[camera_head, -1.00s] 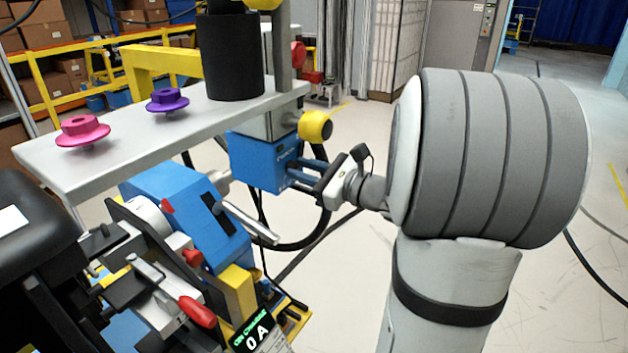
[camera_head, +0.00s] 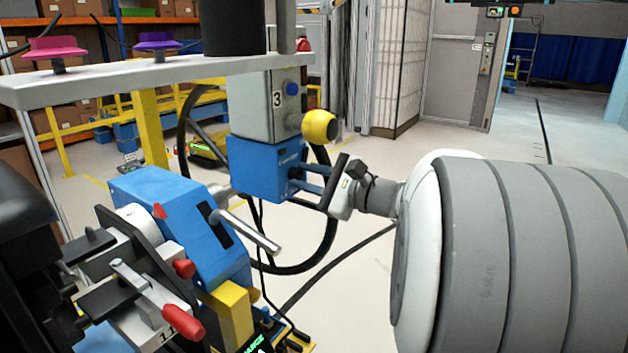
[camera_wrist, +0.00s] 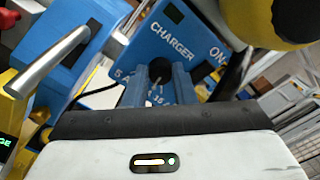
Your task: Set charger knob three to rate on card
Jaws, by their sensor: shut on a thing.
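The blue charger box (camera_head: 262,172) is mounted under a grey housing marked 3 (camera_head: 277,99). In the wrist view the charger's face (camera_wrist: 170,40) reads CHARGER and ON, with small scale numbers around a dark knob (camera_wrist: 158,72). My gripper (camera_head: 299,176) reaches the charger face from the right. In the wrist view my gripper (camera_wrist: 159,82) has its two fingers on either side of the knob and is shut on it. The fingers hide part of the scale, so the knob's setting cannot be read. A display (camera_head: 262,343) is cut off at the bottom edge. No rate card is visible.
A yellow ball-shaped knob (camera_head: 319,127) sits just above my gripper. A blue machine (camera_head: 185,215) with a metal lever (camera_head: 250,232) and a red-handled clamp (camera_head: 182,322) stand at lower left. A grey shelf (camera_head: 120,82) holds pink and purple knobs.

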